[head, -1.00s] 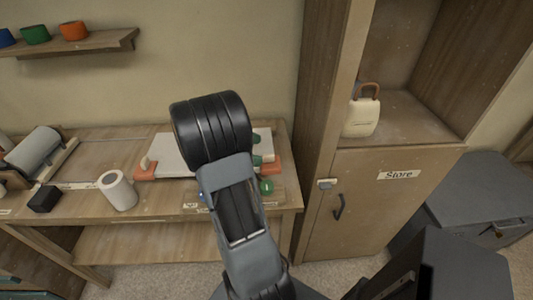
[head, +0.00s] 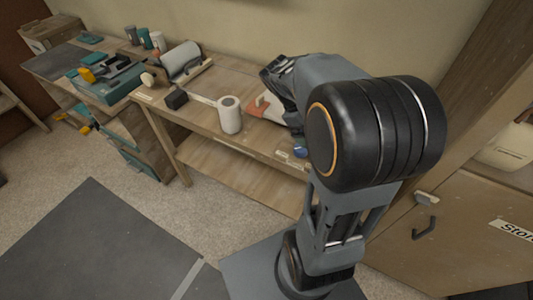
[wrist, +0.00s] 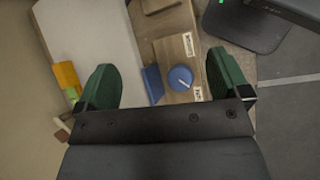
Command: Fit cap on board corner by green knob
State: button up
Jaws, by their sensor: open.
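My gripper (wrist: 165,82) is open, with two dark green fingers in the wrist view and nothing held between them. The pale board (wrist: 88,40) lies below, left of centre. A blue piece (wrist: 152,84) sits against or very near its right edge; I cannot tell if it is fitted. A blue knob (wrist: 180,79) with a white mark is on a wooden strip between the fingers. An orange piece (wrist: 66,76) is at the board's left edge. In the head view my arm hides most of the board; an orange piece (head: 268,107) shows beside it.
In the head view a white roll (head: 230,115) and a black block (head: 176,98) stand on the workbench left of my arm. A grey roller (head: 182,62) is farther back. The cabinet (head: 450,225) is at the right. Floor at left is open.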

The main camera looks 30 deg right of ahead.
jog(key=s+a+m+t+y, duration=0.2)
jog(key=a+m+t+y, duration=0.3)
jog(key=a, duration=1.1)
jog(key=t, duration=0.3)
jog(key=shift+s+a+f+y, duration=0.15)
jog(key=shift+a+f+y, duration=0.15)
jog(key=shift+f+y, duration=0.1)
jog(key=shift+r, duration=0.1)
jog(key=shift+r, duration=0.25)
